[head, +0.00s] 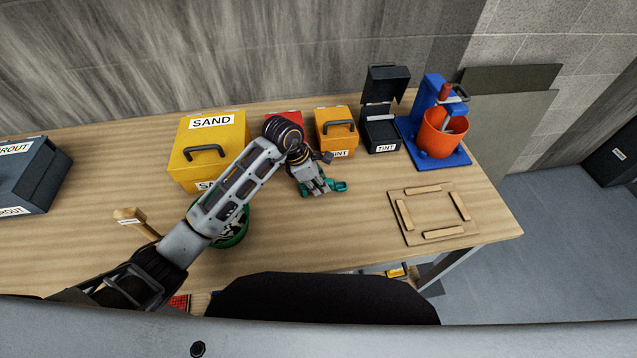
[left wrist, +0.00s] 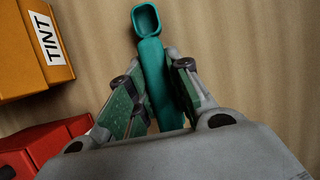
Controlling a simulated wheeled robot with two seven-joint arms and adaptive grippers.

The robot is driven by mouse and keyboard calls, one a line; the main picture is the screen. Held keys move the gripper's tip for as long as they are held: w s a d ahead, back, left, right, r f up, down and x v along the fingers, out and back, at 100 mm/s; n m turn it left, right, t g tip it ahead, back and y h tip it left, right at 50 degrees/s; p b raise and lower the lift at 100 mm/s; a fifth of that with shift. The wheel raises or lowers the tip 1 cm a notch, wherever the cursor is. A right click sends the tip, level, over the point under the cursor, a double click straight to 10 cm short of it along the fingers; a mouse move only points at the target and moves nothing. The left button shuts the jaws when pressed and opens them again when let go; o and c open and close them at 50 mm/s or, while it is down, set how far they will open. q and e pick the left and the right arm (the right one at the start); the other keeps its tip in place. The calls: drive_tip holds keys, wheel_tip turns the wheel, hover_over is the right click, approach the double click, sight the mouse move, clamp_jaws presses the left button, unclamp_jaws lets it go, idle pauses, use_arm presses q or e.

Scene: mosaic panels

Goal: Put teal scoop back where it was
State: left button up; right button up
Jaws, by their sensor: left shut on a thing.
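The teal scoop (head: 339,186) is in my left gripper (head: 318,190), in front of the orange TINT box (head: 336,130). In the left wrist view, the scoop (left wrist: 147,22) has its handle between the two fingers of my left gripper (left wrist: 154,84), and its square cup points away from them. The gripper is shut on the handle. The scoop is low over the wooden table (head: 350,220); I cannot tell if it touches the wood. My right gripper is not in view.
A yellow SAND box (head: 176,165), a partly hidden red box (head: 285,116) and an open black TINT box (head: 381,137) stand along the back. Right of them is a blue stand (head: 428,90) with an orange bucket (head: 440,135). A panel with wooden strips (head: 425,215) lies front right.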

use_arm(q)
drive_tip(key=shift+f, duration=0.15)
drive_tip(key=o, duration=0.9)
drive_tip(key=shift+c, duration=0.2)
drive_tip(key=shift+r, duration=0.2)
drive_tip(key=shift+p+v, duration=0.6)
drive_tip(key=shift+v, duration=0.3)
drive_tip(key=shift+p+v, duration=1.5)
drive_tip(key=shift+v, duration=1.25)
drive_tip(key=shift+p+v, duration=0.35)
drive_tip(key=shift+v, duration=1.95)
